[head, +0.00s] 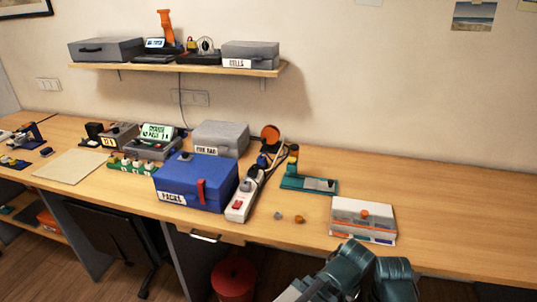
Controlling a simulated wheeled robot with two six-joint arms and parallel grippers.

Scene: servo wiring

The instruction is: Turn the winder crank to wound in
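A round orange disc (270,134) stands upright near the wall at the back of the bench, behind the white power strip (240,203). It looks like the winder's reel, with a pale cord or arm beside it. The crank is too small to make out, so I cannot tell its position. Teal links of my own arm show at the bottom edge, right of centre, in front of the bench. No gripper fingers show in the head view, and neither gripper is near the orange disc.
A blue box (197,180) stands left of the power strip, with a grey case (219,137) behind it. A teal base (308,184) with an upright post lies to the right. A white box (363,220) sits near the front edge. The bench's right side is clear.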

